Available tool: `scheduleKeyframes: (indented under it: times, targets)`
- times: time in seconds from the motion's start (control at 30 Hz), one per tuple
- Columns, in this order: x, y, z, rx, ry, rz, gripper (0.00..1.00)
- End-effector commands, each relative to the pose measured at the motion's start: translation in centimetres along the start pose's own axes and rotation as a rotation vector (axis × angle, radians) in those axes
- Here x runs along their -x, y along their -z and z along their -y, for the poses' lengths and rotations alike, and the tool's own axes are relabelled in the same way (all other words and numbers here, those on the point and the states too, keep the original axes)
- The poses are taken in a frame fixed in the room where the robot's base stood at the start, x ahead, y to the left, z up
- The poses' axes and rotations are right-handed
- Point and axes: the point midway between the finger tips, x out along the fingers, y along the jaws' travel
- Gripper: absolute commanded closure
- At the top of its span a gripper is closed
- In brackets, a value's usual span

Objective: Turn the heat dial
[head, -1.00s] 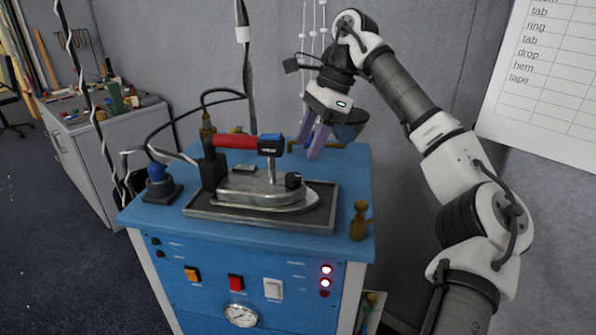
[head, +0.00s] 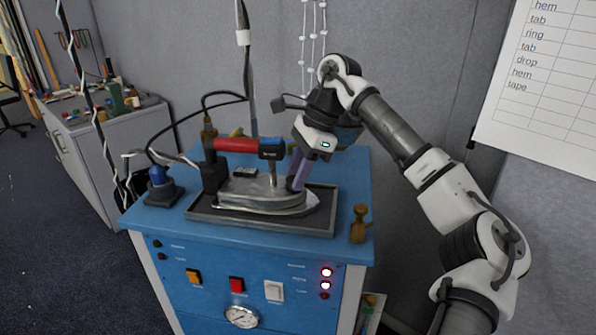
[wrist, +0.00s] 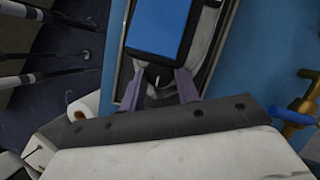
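The heat dial is a small dark knob on the front end of the grey metal iron (head: 262,192). In the wrist view the dial (wrist: 157,77) shows between my two purple fingers, just below the blue end block (wrist: 160,30) of the iron's handle. My gripper (head: 297,184) points down at the iron's right end and hides the dial in the head view. In the wrist view my gripper (wrist: 160,88) has its fingers apart, one on each side of the dial. Contact with the dial is not clear.
The iron rests on a dark tray (head: 325,222) on the blue cabinet (head: 350,180). A brass fitting (head: 359,224) stands at the right front corner. Cables hang at the left and behind.

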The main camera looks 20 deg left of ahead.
Motion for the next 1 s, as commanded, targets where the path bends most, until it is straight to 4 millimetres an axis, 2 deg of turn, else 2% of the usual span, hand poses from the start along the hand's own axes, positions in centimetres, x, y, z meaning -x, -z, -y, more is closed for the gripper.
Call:
scheduleKeyframes:
  times: [0.03, 0.1, 0.13, 0.57, 1.0]
  targets:
    - [0.01, -0.01, -0.01, 0.0, 0.0, 0.0, 0.81]
    - [0.02, -0.01, -0.01, 0.0, -0.001, 0.0, 0.9]
    - [0.02, -0.01, -0.01, 0.0, -0.001, 0.0, 0.92]
    - [-0.12, 0.15, -0.13, -0.099, 0.042, 0.0, 0.92]
    - [-0.29, 0.16, -0.49, -0.452, 0.189, 0.007, 0.92]
